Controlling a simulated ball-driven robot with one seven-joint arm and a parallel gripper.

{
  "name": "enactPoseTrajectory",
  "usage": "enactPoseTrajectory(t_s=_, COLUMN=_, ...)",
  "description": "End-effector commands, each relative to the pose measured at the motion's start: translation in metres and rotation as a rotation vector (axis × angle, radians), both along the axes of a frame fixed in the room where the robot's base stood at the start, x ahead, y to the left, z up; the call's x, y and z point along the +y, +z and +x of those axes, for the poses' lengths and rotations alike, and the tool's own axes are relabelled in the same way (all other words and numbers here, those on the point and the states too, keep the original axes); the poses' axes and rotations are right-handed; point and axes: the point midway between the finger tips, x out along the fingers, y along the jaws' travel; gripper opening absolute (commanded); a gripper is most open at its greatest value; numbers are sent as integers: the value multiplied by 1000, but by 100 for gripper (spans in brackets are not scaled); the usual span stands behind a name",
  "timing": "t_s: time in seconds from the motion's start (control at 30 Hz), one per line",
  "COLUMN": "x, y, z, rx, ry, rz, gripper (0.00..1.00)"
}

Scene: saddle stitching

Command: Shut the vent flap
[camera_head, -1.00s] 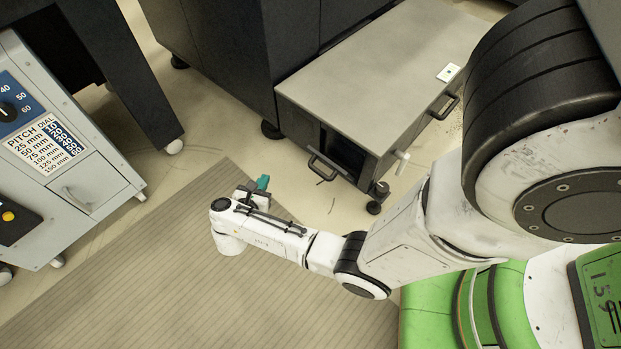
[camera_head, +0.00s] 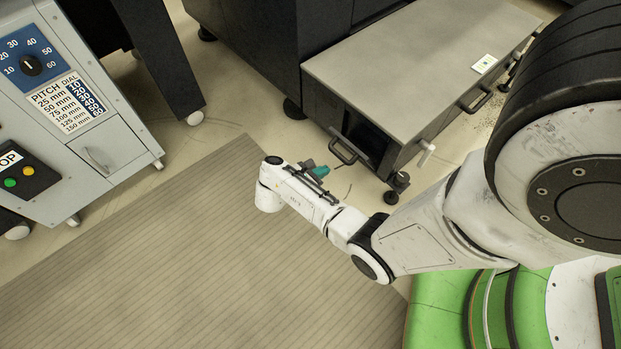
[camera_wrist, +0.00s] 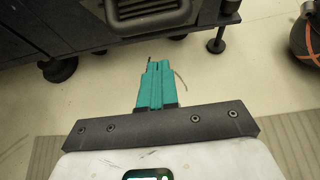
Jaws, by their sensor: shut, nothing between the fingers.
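The low grey-topped cabinet (camera_head: 400,60) has a dark opening (camera_head: 368,140) in its near end. A black frame-like piece (camera_head: 343,152) juts out at the left of that opening. In the wrist view a grey ribbed piece in a dark frame (camera_wrist: 145,12), which looks like the vent flap, shows at the top edge, partly cut off. How far it stands open is unclear. My gripper (camera_head: 320,171) has teal fingers and is shut and empty. In the wrist view its fingertips (camera_wrist: 157,66) point toward the ribbed piece, with floor visible between them.
A black side handle (camera_head: 476,100) is to the right. A grey control cabinet (camera_head: 90,130) stands left. The ribbed mat (camera_head: 150,270) and nearby floor are clear.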

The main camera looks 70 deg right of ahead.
Motion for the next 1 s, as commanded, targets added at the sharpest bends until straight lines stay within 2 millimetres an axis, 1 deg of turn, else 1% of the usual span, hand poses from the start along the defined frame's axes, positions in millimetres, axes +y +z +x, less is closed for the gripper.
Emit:
enactPoseTrajectory(t_s=0.03, x=-7, y=3, z=-5, rx=-4, ry=-2, rz=-2, gripper=0)
enactPoseTrajectory(t_s=0.1, x=-15, y=7, z=-10, rx=-3, ry=-3, rz=-3, gripper=0)
enactPoseTrajectory(t_s=0.3, x=-28, y=12, z=-17, rx=-1, ry=0, rz=-1, gripper=0)
enactPoseTrajectory(t_s=0.73, x=-30, y=14, z=-18, rx=-2, ry=1, rz=-1, gripper=0)
enactPoseTrajectory(t_s=1.0, x=-34, y=24, z=-21, rx=-22, ry=0, rz=36, gripper=0)
